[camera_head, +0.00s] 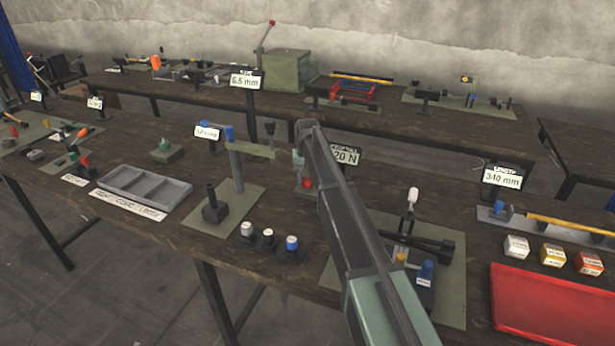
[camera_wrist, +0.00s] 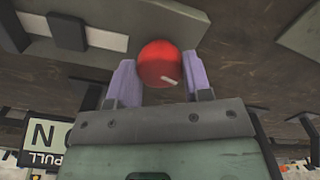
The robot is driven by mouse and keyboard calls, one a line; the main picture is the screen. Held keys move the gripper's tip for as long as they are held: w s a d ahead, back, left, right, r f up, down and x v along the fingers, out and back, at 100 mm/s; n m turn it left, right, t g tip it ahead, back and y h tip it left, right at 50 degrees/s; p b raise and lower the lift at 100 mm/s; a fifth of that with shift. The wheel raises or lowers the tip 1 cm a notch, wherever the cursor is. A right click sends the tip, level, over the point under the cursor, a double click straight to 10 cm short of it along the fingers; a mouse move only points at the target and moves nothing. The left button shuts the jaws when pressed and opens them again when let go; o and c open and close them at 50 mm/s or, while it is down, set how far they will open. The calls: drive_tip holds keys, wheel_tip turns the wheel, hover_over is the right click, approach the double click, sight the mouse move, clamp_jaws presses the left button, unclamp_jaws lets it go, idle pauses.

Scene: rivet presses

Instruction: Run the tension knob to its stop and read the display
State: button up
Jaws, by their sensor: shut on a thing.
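A round red knob (camera_wrist: 157,58) with a short white pointer mark sits between the two purple fingers of my gripper (camera_wrist: 158,75) in the wrist view. The fingers are shut on it from both sides. In the head view the red knob (camera_head: 307,182) shows just left of my arm, on the middle of the front bench. The display (camera_head: 347,156) behind my arm reads "20 N"; its upper line is too small to read and its left edge is partly hidden. In the wrist view only part of the display sign (camera_wrist: 45,140) shows, with "N" and "PULL". My fingers are mostly hidden in the head view.
A press post with a horizontal arm (camera_head: 250,150) stands left of the knob. Small capped pots (camera_head: 268,240) stand in front. A toggle clamp (camera_head: 415,235) stands right of my arm, with a red tray (camera_head: 550,305) beyond. A grey tray (camera_head: 140,188) lies left.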

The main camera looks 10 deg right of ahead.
drive_tip(key=shift+m, duration=0.3)
drive_tip(key=o, duration=0.9)
wheel_tip(320, 180, up, 11)
drive_tip(key=p, duration=1.1)
drive_tip(key=shift+f, duration=0.1)
